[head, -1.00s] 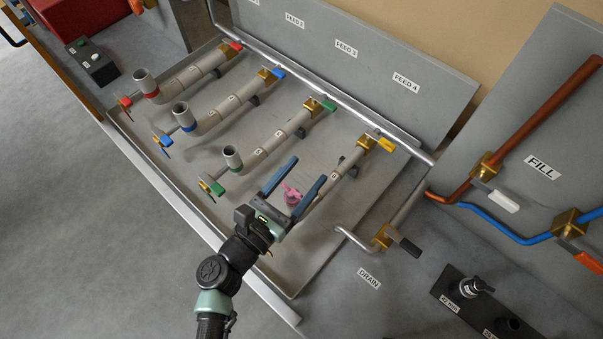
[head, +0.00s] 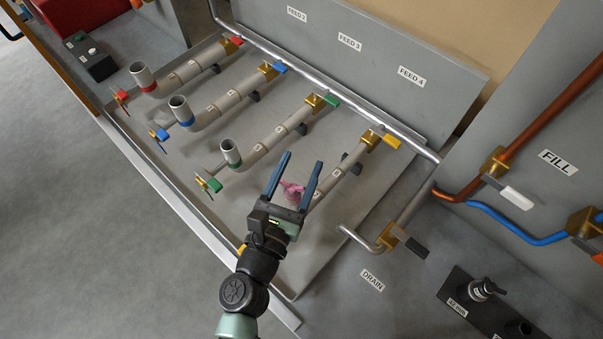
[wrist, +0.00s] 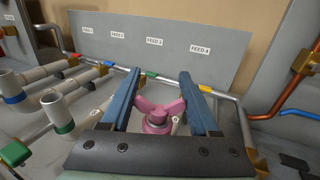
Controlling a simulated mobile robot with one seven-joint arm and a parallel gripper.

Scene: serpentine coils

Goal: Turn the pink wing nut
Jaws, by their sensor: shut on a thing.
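The pink wing nut (head: 292,190) sits at the near end of the fourth pipe, the one with the yellow handle (head: 391,141). In the wrist view the wing nut (wrist: 158,116) stands upright with its two wings spread sideways between my blue fingers. My gripper (head: 302,160) is shut on the wing nut, one finger on each side, with the fingertips reaching past it. In the wrist view my gripper (wrist: 160,72) frames the nut; its lower part is partly hidden by my gripper body.
Pipes with a green handle (head: 208,183), blue handle (head: 159,135) and red handle (head: 121,95) lie to the left on the grey tray (head: 215,225). The drain valve (head: 392,237) is close on the right. A back panel (head: 330,70) rises behind.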

